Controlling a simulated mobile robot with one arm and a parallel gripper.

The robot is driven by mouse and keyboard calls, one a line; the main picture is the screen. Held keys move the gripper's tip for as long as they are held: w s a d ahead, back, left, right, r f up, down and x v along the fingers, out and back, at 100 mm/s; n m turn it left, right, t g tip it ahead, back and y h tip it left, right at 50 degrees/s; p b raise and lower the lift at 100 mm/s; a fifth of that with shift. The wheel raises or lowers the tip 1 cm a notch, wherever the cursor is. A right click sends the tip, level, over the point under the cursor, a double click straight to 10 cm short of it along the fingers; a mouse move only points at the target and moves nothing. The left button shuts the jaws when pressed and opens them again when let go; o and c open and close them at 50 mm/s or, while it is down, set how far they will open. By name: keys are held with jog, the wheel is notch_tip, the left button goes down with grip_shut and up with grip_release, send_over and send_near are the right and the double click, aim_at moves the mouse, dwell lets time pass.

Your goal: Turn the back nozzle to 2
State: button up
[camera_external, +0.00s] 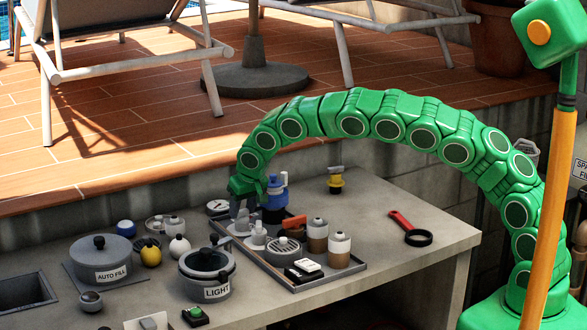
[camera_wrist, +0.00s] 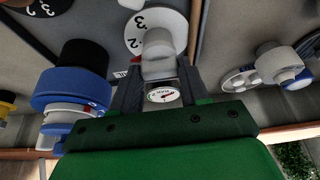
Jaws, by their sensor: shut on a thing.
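A light grey nozzle (camera_wrist: 158,52) stands on a white dial (camera_wrist: 140,32) with black numbers, among them 2 and 3, in the wrist view. My gripper (camera_wrist: 157,78) is shut on this nozzle, one dark finger on either side. Which number the nozzle points to is not clear, as the nozzle and fingers cover part of the dial. In the external view my gripper (camera_external: 244,190) reaches down at the back left of the grey tray (camera_external: 330,277), beside a blue-capped fitting (camera_external: 274,198).
A second pale nozzle (camera_external: 258,234) stands close in front. Brown-and-white canisters (camera_external: 339,250) and a round grille (camera_external: 284,249) crowd the tray. Grey pots (camera_external: 208,272) stand to the left. A red-handled ring tool (camera_external: 411,229) lies right; the counter around it is clear.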

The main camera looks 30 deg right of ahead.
jog(key=shift+m, duration=0.3)
jog(key=o, duration=1.1)
jog(key=shift+c, duration=0.2)
jog(key=shift+r, duration=0.1)
jog(key=v, duration=0.7)
jog(key=shift+s+r, duration=0.2)
jog(key=shift+r, duration=0.05)
